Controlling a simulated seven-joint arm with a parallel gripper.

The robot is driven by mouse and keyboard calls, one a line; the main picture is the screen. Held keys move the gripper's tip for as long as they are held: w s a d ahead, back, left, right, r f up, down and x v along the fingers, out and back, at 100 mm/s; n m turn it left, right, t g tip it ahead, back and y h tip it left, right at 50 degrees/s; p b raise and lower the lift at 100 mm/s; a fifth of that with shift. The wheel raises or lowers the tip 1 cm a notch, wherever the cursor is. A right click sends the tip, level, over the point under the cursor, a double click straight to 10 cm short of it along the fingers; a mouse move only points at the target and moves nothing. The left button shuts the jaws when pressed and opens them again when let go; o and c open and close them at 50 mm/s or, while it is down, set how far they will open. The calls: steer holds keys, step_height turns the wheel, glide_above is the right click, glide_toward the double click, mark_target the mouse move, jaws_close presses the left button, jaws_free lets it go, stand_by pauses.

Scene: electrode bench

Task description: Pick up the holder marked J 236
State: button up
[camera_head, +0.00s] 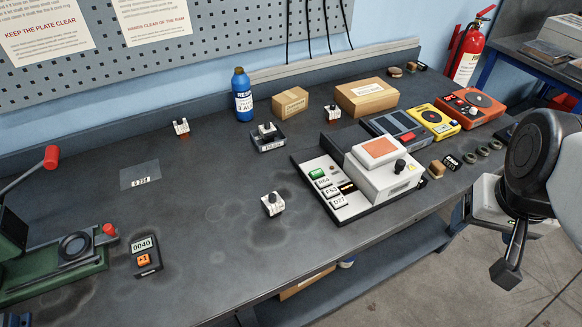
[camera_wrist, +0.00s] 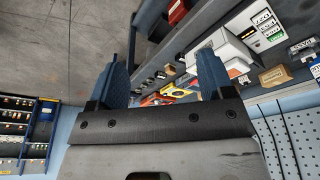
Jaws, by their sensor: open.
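Several small white holders with dark tops are on the bench. One holder (camera_head: 272,204) stands at the front middle, one (camera_head: 181,127) is at the back left, and one (camera_head: 333,112) is beside the cardboard boxes. Another small white and black piece (camera_head: 267,132) sits on a dark block. Their markings are too small to read, so I cannot tell which is J 236. My gripper shows in the wrist view (camera_wrist: 163,72), its two blue fingers wide apart with nothing between them. It is off the bench's right side, away from these holders.
A white device (camera_head: 385,178) with an orange top stands right of the front holder. A blue bottle (camera_head: 242,95) and cardboard boxes (camera_head: 366,97) are at the back. A green press (camera_head: 60,262) and a counter (camera_head: 146,255) are at left.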

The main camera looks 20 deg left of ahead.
steer(key=shift+o, duration=1)
steer(key=shift+a, duration=0.1)
steer(key=m+y, duration=1.3)
steer(key=m, duration=0.6)
glide_toward(276, 199)
steer(key=a, duration=0.1)
steer(key=shift+w+a+f+m+y, duration=0.15)
steer(key=shift+w+a+f+m, duration=0.1)
steer(key=shift+f+m, duration=0.15)
steer(key=shift+w+a+f+m+y, duration=0.1)
steer(key=shift+a+f+m+y, duration=0.1)
steer(key=shift+f+m, duration=0.15)
steer(key=shift+x, duration=1.3)
steer(key=shift+a, duration=0.1)
